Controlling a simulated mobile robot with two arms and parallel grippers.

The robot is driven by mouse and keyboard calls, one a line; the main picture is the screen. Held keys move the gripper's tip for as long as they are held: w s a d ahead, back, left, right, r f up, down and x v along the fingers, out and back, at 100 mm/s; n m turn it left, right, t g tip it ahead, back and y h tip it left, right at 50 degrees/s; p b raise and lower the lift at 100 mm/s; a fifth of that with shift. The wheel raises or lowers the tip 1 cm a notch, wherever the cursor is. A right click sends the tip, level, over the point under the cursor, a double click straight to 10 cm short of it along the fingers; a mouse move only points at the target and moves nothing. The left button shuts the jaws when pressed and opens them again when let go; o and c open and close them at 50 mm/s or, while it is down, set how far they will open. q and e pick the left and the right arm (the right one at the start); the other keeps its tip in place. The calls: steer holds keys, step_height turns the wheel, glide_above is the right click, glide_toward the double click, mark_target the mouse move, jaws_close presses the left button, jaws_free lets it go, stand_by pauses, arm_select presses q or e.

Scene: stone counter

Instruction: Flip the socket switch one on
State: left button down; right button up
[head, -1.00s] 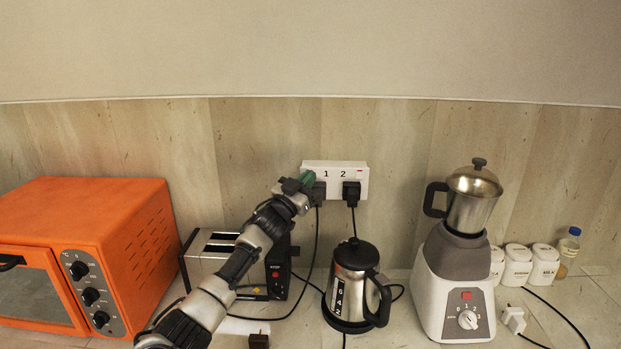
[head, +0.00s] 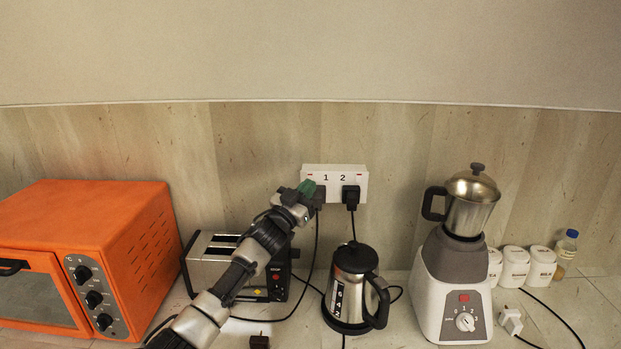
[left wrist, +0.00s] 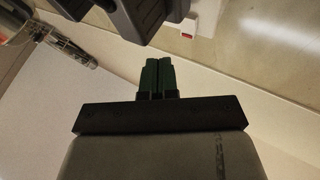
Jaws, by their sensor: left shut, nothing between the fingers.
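The white double socket (head: 335,171) is on the wall behind the kettle, marked 1 on the left and 2 on the right. A red mark shows at its top left (head: 309,174), and another at its top right (head: 360,174). Dark plugs sit in both outlets. My left gripper (head: 307,187) is shut and empty, with green fingertips at the socket's left end, partly over plug 1; contact cannot be told. In the left wrist view the shut fingers (left wrist: 158,76) point toward the dark plugs (left wrist: 125,18), and part of the socket with one red mark shows. My right gripper is out of view.
An orange oven (head: 90,250) stands at the left, with a toaster (head: 215,265) behind my left arm. A steel kettle (head: 350,290) stands below the socket, and a blender (head: 455,280) is to its right. Cords hang from the plugs; white canisters (head: 515,267) stand at right.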

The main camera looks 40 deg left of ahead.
arm_select(q)
steer(key=shift+s+d+r+p, duration=0.2)
steer(key=shift+s+d+p, duration=0.4)
steer(key=shift+s+d, duration=0.4)
steer(key=shift+s+a, duration=0.1)
